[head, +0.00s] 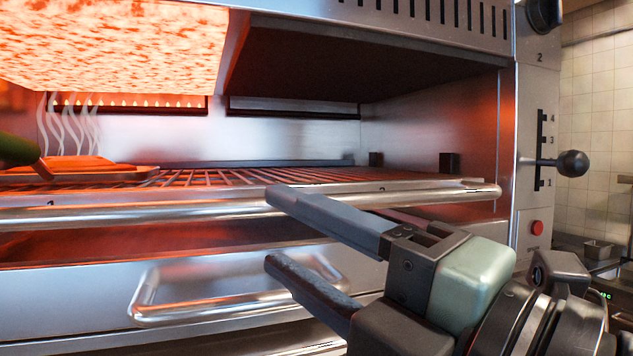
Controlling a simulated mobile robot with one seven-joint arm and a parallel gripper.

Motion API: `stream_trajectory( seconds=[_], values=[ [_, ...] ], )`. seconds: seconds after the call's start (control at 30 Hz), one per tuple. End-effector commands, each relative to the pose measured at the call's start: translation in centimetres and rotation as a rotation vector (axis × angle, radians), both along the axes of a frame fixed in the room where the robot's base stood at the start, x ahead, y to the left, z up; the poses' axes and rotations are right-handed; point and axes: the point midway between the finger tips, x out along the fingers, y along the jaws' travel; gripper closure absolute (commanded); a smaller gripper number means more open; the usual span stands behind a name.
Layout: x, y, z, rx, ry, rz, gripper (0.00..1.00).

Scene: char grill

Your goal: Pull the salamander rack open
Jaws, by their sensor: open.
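The salamander rack (215,178) is a wire grid inside the lit salamander, with a long steel bar handle (130,216) across its front edge. My gripper (272,230) is open at the right half of this bar. In the picture its upper finger overlaps the bar and its lower finger lies below it, over the drawer front. I cannot tell whether either finger touches the bar. A flat tray with orange food (75,168) sits on the rack at the left, with wisps of steam above it.
A glowing burner (110,50) hangs over the left half. Below the rack is a steel drawer handle (205,312), close to my lower finger. At the right, a lever with a black knob (572,163) sticks out from the control panel. A dark green object (15,152) reaches in at the left.

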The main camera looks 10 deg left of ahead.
Motion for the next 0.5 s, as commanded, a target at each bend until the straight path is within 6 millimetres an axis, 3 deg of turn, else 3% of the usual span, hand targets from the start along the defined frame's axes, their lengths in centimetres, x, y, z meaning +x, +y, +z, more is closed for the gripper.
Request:
stream_trajectory(
  seconds=[0.3,0.5],
  values=[
    [3.6,5.6,1.8,0.002,0.006,0.004,0.48],
    [5.1,7.9,2.1,0.003,0.004,0.002,0.48]
  ],
)
